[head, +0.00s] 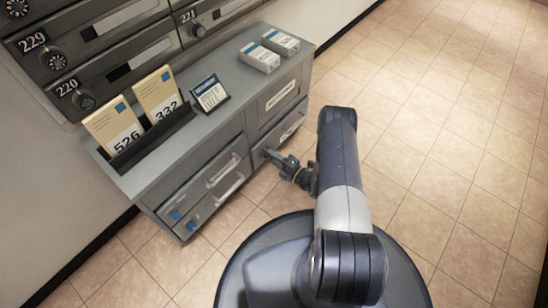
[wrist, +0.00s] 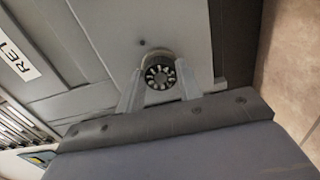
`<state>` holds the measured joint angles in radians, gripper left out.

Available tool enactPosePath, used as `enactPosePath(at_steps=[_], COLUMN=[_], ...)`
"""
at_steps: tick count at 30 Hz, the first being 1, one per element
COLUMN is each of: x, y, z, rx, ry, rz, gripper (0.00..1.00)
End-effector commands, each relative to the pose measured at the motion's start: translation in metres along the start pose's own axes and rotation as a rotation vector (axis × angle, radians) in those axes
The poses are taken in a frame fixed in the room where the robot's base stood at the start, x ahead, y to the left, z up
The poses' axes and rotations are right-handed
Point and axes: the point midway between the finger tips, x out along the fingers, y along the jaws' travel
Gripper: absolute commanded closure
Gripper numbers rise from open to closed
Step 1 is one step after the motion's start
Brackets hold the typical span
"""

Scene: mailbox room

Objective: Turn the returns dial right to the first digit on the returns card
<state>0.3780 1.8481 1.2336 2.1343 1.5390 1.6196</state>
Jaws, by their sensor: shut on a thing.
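The returns dial (wrist: 160,74) is a round dark knob with a light spoked pattern on a grey front, seen in the wrist view. My gripper (wrist: 160,88) has one finger on each side of the dial and is shut on it. In the head view my gripper (head: 272,156) reaches the cabinet's right front, and the dial is hidden there. The dial's digits and setting are too small to read. Two cream cards, reading 526 (head: 117,129) and 332 (head: 160,95), stand in a dark holder. I cannot tell which card is for returns.
The grey cabinet (head: 215,120) carries a small dark-framed sign (head: 209,93) and two white boxes (head: 260,57). A label starting "RET" (wrist: 17,48) is left of the dial. Mailboxes with dials (head: 55,61) are above. Tiled floor (head: 440,130) is clear on the right.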

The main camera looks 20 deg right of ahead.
Motion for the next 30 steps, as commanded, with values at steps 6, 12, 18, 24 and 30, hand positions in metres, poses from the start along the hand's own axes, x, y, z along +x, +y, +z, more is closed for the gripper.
enactPosePath(at_steps=[6,12,18,24,30], x=[-0.0003,-0.0003,-0.0003,-0.0003,-0.0002], y=[-0.001,-0.0011,-0.0011,-0.0012,-0.001], z=[0.0001,0.0001,0.0001,0.0001,0.0001], rx=[0.089,0.124,0.131,0.13,0.129], ry=[-0.001,-0.001,-0.001,-0.001,-0.001], rz=[-0.002,-0.002,-0.002,-0.002,-0.001], gripper=[0.89,0.89,0.89,0.89,0.52])
